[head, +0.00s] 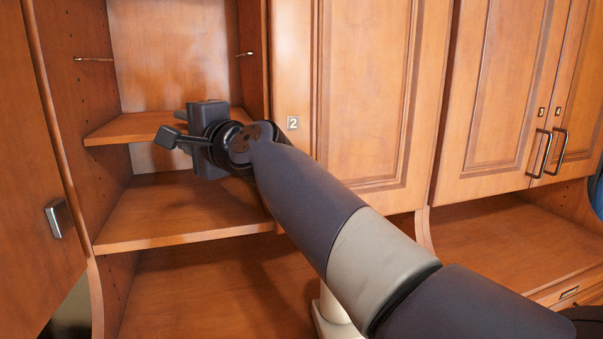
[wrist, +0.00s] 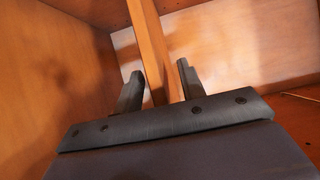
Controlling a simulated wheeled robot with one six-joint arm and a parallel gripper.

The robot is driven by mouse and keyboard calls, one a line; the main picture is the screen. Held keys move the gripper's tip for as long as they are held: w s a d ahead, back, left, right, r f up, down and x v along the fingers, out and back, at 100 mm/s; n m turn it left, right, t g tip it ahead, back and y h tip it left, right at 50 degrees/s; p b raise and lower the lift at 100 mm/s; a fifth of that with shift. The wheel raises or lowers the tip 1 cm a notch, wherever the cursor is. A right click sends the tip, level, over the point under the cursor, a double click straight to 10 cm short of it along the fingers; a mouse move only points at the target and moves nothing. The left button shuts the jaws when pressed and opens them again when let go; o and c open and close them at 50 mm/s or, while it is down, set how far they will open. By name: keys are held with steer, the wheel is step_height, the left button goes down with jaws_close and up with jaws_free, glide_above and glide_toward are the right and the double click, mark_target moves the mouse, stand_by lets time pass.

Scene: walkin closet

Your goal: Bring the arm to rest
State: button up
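My gripper (head: 174,127) reaches into the opening of an open wooden cabinet, near its upper shelf (head: 118,128). In the wrist view my gripper (wrist: 160,76) has its two dark fingers apart, with nothing held between them. The shelf's front edge (wrist: 148,35) shows beyond and between the fingertips; I cannot tell whether they touch it. My arm stretches from the lower right of the head view up to the cabinet.
A lower shelf (head: 180,212) lies below my gripper. An open door (head: 35,170) with a metal handle stands at left. A closed door marked 2 (head: 365,90) is just right of the opening. Closed doors with handles (head: 550,150) and a counter (head: 510,240) lie further right.

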steer(key=shift+x, duration=0.9)
steer(key=shift+s+d, duration=0.2)
steer(key=shift+s, duration=0.3)
steer(key=shift+w, duration=0.15)
